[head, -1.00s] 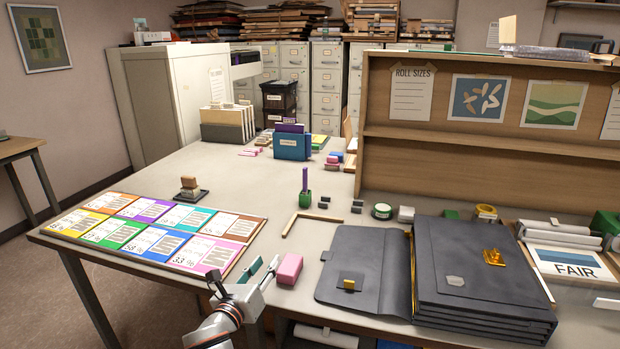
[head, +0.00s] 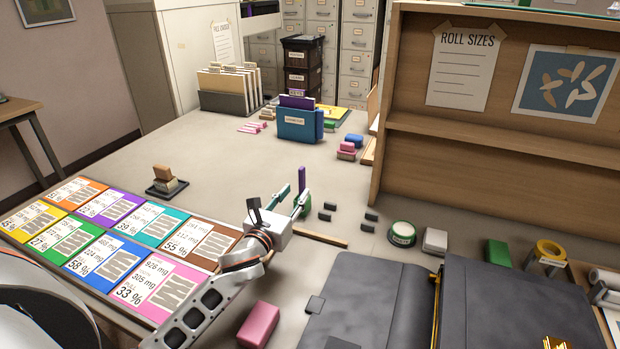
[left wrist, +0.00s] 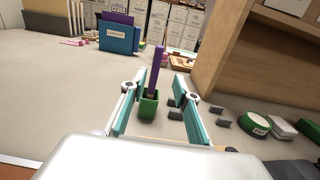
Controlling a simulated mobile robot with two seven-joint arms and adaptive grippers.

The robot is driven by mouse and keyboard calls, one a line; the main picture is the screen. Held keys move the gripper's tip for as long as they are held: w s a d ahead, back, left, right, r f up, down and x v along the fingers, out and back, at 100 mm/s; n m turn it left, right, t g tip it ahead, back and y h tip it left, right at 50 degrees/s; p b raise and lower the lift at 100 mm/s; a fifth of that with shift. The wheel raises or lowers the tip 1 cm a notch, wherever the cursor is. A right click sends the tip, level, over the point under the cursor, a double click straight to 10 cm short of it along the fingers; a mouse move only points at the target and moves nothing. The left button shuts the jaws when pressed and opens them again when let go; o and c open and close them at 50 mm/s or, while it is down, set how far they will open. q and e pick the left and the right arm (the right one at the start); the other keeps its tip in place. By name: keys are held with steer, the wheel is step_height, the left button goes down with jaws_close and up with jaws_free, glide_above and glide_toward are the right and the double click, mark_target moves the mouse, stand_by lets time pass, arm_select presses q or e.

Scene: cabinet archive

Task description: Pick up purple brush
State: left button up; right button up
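The purple brush (head: 301,177) stands upright in a small green holder (left wrist: 148,105) on the table. The brush also shows in the left wrist view (left wrist: 157,66), between my fingers in the picture. My left gripper (head: 296,193) is open and empty, low over the table, its teal-padded fingers pointing at the brush and holder. In the left wrist view the gripper (left wrist: 157,86) has one finger on each side of the holder. I cannot tell how far the fingertips reach past it. In the head view the gripper hides most of the holder. My right gripper is not in view.
Small dark blocks (head: 327,210) lie just right of the brush. Colored cards (head: 120,235) lie left, a pink block (head: 258,325) and dark case (head: 370,305) in front. The table behind is mostly clear.

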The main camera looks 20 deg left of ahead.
mark_target(300, 179)
arm_select(q)
steer(key=shift+w+a+r, duration=0.1)
steer(key=shift+w+r, duration=0.05)
steer(key=shift+w, duration=1)
steer(key=w, duration=0.2)
steer(key=w+a+p, duration=0.1)
steer(key=w, duration=0.1)
steer(key=shift+r, duration=0.3)
steer(key=shift+w, duration=0.65)
jaws_close()
